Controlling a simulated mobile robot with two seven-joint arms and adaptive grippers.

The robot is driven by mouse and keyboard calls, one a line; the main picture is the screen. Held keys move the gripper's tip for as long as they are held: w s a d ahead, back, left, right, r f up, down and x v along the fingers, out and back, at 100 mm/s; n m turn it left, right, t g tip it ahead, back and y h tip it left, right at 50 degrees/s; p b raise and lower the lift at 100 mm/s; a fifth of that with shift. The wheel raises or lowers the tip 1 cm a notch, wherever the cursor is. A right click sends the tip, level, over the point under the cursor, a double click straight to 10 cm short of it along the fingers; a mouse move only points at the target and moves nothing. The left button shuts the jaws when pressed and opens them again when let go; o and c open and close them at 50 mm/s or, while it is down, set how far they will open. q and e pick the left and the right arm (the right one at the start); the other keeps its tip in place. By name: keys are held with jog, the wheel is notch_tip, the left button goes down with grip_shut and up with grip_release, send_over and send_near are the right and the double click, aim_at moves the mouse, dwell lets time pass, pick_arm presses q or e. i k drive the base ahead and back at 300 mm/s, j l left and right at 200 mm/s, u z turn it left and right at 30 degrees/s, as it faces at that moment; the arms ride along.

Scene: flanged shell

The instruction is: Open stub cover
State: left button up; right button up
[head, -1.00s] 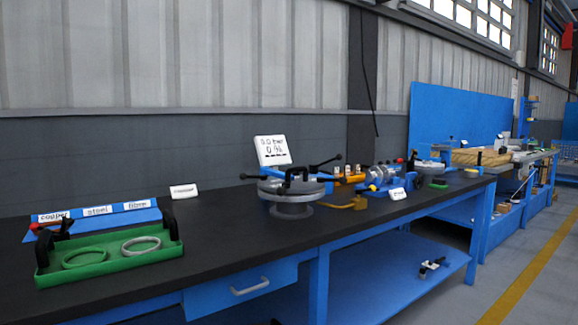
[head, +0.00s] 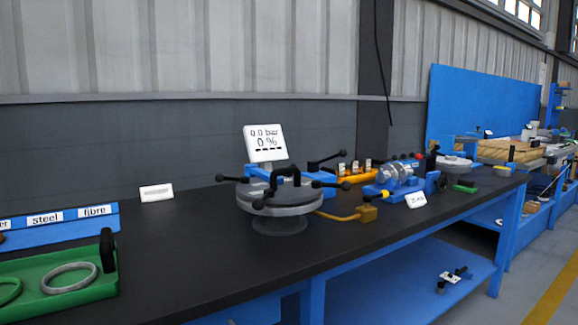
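The stub cover (head: 285,200) is a round grey metal disc lying flat on a flanged grey stub (head: 279,223) on the black workbench, near the middle of the head view. A black arched handle stands on top of it, and several black ball-ended levers stick out around its rim. The cover looks seated on the flange; I cannot see a gap. Neither of my grippers is in view.
A display reading 0.0 bar and 0 % (head: 264,143) stands behind the stub. A green tray (head: 88,311) with rings is at the lower left, below a blue labelled rack (head: 62,228). Blue and silver equipment (head: 398,178) stands to the right. Bare black benchtop (head: 180,235) lies left of the stub.

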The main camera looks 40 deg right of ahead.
aim_at(297, 189)
jog(key=l+u, duration=0.15)
jog(key=l, duration=1)
jog(key=k+l+u, duration=0.15)
jog(key=l, duration=1.05)
